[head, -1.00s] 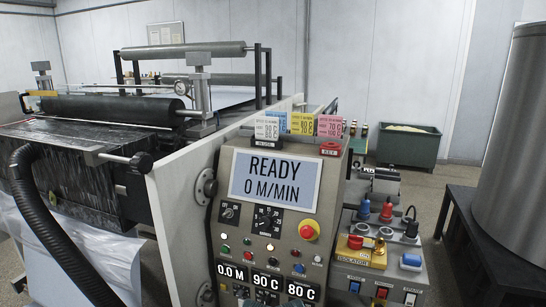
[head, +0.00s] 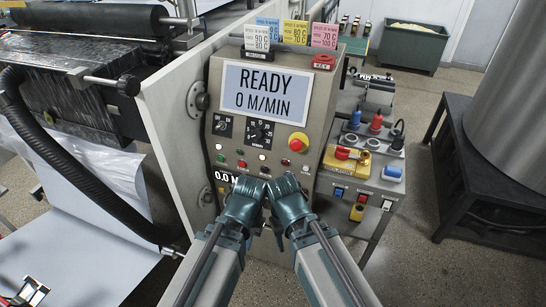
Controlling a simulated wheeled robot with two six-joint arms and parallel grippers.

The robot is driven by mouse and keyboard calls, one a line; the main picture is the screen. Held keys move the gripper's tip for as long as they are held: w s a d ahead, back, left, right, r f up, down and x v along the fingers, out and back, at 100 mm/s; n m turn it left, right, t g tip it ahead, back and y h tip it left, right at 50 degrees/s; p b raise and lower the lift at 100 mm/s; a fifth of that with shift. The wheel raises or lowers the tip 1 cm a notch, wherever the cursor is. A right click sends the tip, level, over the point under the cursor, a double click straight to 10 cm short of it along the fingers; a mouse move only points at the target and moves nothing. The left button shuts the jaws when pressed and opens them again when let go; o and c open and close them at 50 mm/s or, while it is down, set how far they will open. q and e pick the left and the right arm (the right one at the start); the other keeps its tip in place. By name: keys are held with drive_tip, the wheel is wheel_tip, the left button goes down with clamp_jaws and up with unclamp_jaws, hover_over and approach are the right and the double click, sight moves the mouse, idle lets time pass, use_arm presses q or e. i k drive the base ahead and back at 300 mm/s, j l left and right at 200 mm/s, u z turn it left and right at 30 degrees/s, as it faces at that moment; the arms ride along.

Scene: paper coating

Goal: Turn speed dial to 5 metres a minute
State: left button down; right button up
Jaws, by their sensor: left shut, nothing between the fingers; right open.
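The speed dial (head: 261,133) is a small black knob on a black scale plate, in the middle of the beige control panel (head: 224,82). Its pointer is too small to read for certain. The display (head: 264,91) above reads READY, 0 M/MIN. My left gripper (head: 256,184) is shut and empty, low in front of the panel and below the dial. My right gripper (head: 287,186) is open, close beside the left one. Both are apart from the dial. Their fingertips are hard to make out, and they hide part of the lower readouts.
A rotary switch (head: 222,126) sits left of the dial and a red emergency button (head: 298,142) sits right of it. Small buttons line the panel below. A yellow isolator (head: 345,161) stands to the right. A black hose (head: 80,173) runs at the left.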

sight(258, 134)
drive_tip(key=i+l+u, duration=0.15)
drive_tip(key=i+l, duration=0.15)
drive_tip(key=i+l+u, duration=0.15)
drive_tip(key=i+l, duration=0.15)
drive_tip(key=l, duration=0.3)
